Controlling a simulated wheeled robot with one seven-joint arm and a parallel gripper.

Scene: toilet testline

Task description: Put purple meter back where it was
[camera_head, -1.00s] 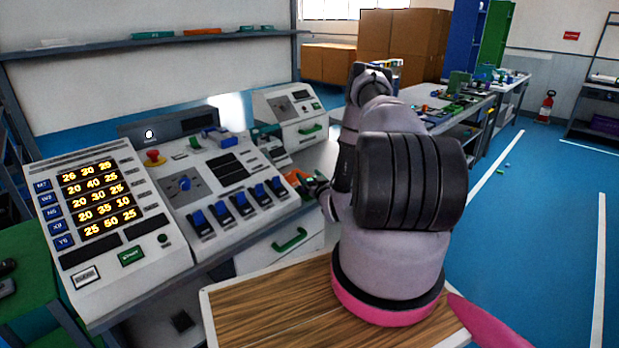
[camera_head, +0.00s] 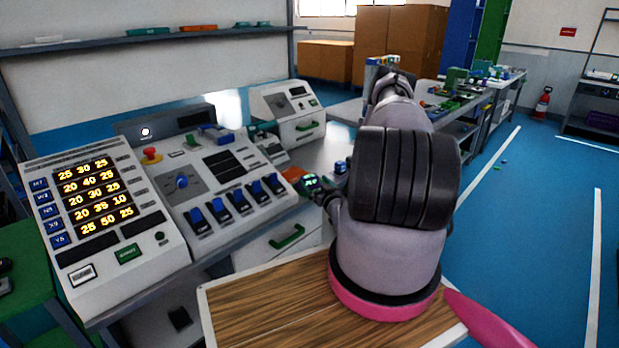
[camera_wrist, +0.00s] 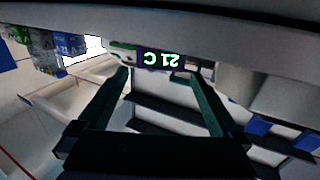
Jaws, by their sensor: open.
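A small dark meter with a purplish edge and a lit display (camera_wrist: 163,60) reading 21 C, upside down, shows in the wrist view. It appears between and just beyond the fingertips of my gripper (camera_wrist: 160,76), which is open. I cannot tell whether the fingers touch it. In the head view, a small lit green display (camera_head: 312,183) shows beside my gripper (camera_head: 322,192), at the right end of the console. My arm hides part of that spot, and the meter's purple body is not clear there.
The sloped console (camera_head: 185,183) has blue switches and a red button (camera_head: 151,154). A panel with yellow digits (camera_head: 98,195) stands left. A white device (camera_head: 288,108) is behind. A small blue object (camera_head: 341,166) lies near my arm. A wooden-topped surface (camera_head: 255,310) is in front.

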